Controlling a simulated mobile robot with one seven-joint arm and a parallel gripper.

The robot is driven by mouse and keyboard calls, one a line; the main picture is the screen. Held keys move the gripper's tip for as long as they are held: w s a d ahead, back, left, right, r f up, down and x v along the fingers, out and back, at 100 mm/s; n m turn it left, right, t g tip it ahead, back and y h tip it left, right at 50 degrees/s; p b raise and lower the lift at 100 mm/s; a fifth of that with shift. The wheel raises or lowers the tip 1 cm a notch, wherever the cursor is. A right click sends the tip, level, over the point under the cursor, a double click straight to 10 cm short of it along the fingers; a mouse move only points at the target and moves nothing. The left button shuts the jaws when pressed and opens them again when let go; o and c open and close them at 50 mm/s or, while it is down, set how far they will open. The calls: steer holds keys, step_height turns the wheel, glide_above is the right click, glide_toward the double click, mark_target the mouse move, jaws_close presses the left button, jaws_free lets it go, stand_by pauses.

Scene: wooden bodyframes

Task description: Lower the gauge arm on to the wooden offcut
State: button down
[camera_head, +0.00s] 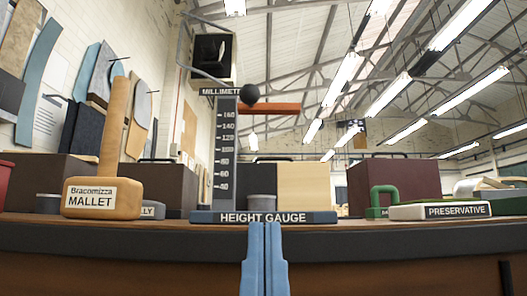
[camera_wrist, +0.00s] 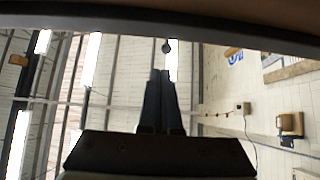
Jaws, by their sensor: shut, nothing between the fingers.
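The height gauge stands upright on the bench, with a blue labelled base (camera_head: 264,217) and a dark scale column (camera_head: 225,150). Its orange-red gauge arm (camera_head: 275,108) sticks out to the right near the top of the scale, with a dark round knob (camera_head: 249,94) at its column end. A pale wooden block (camera_head: 303,188), which may be the offcut, stands below the arm with a clear gap; I cannot tell its depth. My gripper (camera_head: 264,226) is shut and empty, in front of the gauge base and far below the arm. Its fingers also show in the wrist view (camera_wrist: 160,74).
A mallet (camera_head: 102,198) stands head-down at left of the gauge. A preservative box (camera_head: 440,211) and a green-handled item (camera_head: 384,200) sit at right. The bench's front edge (camera_head: 150,240) runs across behind my fingers. The air above the bench at right is clear.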

steer(key=c, duration=1.6)
jaws_free()
steer(key=c, duration=1.3)
jaws_free()
steer(key=shift+r, duration=0.1)
steer(key=shift+c, duration=0.2)
steer(key=o, duration=0.8)
steer(key=shift+n+g, duration=0.4)
steer(key=shift+g, duration=0.2)
steer(key=w+r+p, duration=0.1)
steer(key=p, duration=0.2)
steer(key=w+r+p, duration=0.1)
steer(key=r+p, duration=0.1)
steer(key=p, duration=0.1)
steer(key=w+r+p, duration=0.1)
steer(key=p, duration=0.2)
steer(key=shift+r, duration=0.35)
steer(key=shift+o, duration=0.2)
steer(key=n+g+p, duration=0.5)
steer(key=g+p, duration=0.3)
steer(key=p, duration=5.1)
glide_toward(250, 98)
steer(key=r, duration=0.1)
steer(key=w, duration=1.2)
steer(key=shift+w+r, duration=0.25)
steer(key=shift+w, duration=0.15)
